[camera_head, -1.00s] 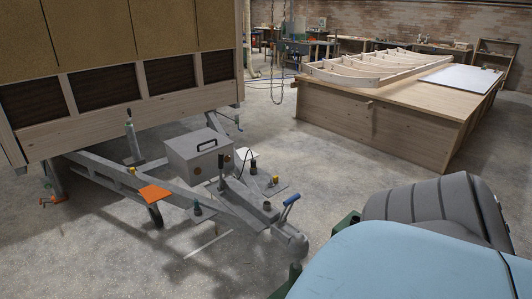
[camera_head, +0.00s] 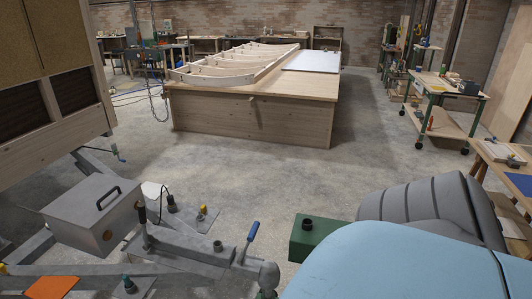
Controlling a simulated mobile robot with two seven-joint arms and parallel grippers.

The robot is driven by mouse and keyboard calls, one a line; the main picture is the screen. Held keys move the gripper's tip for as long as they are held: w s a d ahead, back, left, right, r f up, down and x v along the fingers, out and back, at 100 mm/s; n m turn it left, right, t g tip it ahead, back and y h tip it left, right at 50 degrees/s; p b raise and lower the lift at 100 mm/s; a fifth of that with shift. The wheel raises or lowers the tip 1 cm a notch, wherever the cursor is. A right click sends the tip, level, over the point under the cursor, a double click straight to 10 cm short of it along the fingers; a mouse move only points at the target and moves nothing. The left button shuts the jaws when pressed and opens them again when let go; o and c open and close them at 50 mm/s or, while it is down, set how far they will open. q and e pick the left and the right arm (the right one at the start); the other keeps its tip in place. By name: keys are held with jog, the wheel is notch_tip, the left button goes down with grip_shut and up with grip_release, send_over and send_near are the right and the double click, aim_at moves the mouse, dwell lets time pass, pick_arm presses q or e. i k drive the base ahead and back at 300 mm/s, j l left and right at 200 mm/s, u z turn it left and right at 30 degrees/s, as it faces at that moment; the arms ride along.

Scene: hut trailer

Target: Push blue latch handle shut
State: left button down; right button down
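The blue latch handle (camera_head: 253,231) is on the coupling at the front end of the grey trailer drawbar (camera_head: 180,246), low in the middle of the view. It stands raised, tilted up and to the right. The rounded coupling head (camera_head: 269,275) is just below and right of it. Neither of my grippers is in view, and nothing touches the handle.
A grey box with a black handle (camera_head: 92,212) sits on the trailer frame. A green block with a black knob (camera_head: 312,236) is right of the coupling. A large wooden bench (camera_head: 250,120) stands behind, with a wheeled cart (camera_head: 440,105) at right. Open floor lies between.

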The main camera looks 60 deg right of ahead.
aim_at(251, 237)
jog(key=i+z, duration=0.15)
jog(key=z, duration=0.25)
jog(key=i+z, duration=0.15)
jog(key=z, duration=0.25)
jog(key=i+z, duration=0.1)
jog(key=z, duration=0.35)
jog(key=i+j+z, duration=0.1)
jog(key=z, duration=0.3)
jog(key=i+z, duration=0.2)
jog(key=z, duration=0.3)
jog(key=i+j+z, duration=0.15)
jog(key=z, duration=0.3)
jog(key=i+j+z, duration=0.1)
jog(key=z, duration=0.4)
jog(key=j, duration=0.1)
